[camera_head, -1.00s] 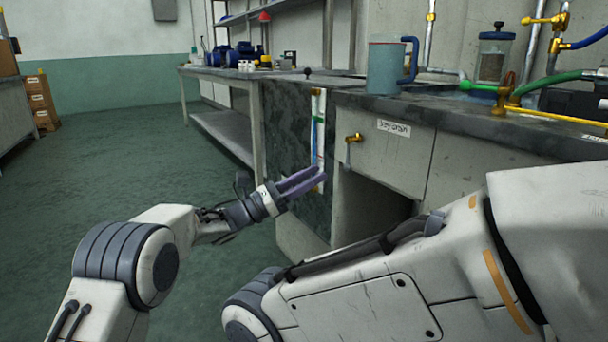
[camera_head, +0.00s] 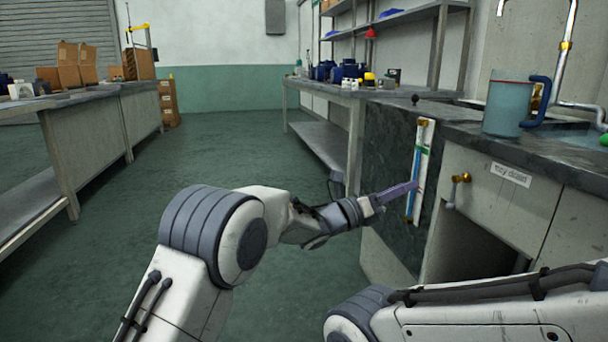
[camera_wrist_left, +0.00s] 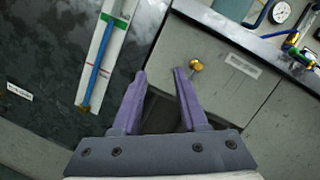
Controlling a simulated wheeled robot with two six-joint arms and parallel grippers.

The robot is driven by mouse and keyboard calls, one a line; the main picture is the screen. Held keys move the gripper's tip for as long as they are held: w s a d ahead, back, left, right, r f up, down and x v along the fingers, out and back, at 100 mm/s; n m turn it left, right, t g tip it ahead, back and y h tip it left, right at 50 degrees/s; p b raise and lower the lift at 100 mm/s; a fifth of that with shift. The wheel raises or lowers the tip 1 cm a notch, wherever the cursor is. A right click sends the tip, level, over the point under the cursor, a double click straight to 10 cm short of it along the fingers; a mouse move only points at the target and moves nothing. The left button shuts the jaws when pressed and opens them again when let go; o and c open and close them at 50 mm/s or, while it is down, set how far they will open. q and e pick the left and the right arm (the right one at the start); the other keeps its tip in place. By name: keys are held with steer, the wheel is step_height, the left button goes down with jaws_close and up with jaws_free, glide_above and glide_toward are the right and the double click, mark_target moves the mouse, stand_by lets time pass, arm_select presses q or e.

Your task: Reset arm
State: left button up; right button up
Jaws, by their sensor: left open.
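My left gripper (camera_head: 402,191) reaches out in front of the dark side panel of the bench in the head view. In the left wrist view its two purple fingers (camera_wrist_left: 160,80) stand apart with nothing between them.
A white strip with a blue tube (camera_head: 416,172) is fixed to the dark panel. A blue-handled jug (camera_head: 507,106) stands on the bench. A long table (camera_head: 88,150) is at the left, with open green floor (camera_head: 190,150) between.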

arm_select(q)
steer(key=a+r+n+t+y+p, duration=0.35)
steer(key=n+y, duration=0.25)
steer(key=n, duration=0.5)
steer(key=s+a+f+n+g+y+p, duration=0.1)
steer(key=s+a+f+n+y+p, duration=0.1)
steer(key=s+a+n+y+p, duration=0.65)
steer(key=s+a+n+g+y+p, duration=0.1)
steer(key=s+a+n+g+p, duration=0.15)
steer(key=s+a+n, duration=0.55)
steer(key=s+a+f+n+g+y+p, duration=0.1)
steer(key=s+a+n+g+y, duration=0.2)
steer(key=s, duration=1)
steer(key=s+a+n+g+p, duration=0.1)
steer(key=s+a+n+g, duration=0.4)
steer(key=s, duration=0.5)
step_height(320, 180, up, 36)
steer(key=t+p, duration=0.1)
steer(key=p, duration=3.5)
steer(key=shift+w+a+f+n, duration=0.2)
steer(key=shift+w+a+n, duration=0.15)
steer(key=shift+n, duration=0.1)
arm_select(e)
step_height(320, 180, up, 54)
steer(key=shift+r, duration=0.2)
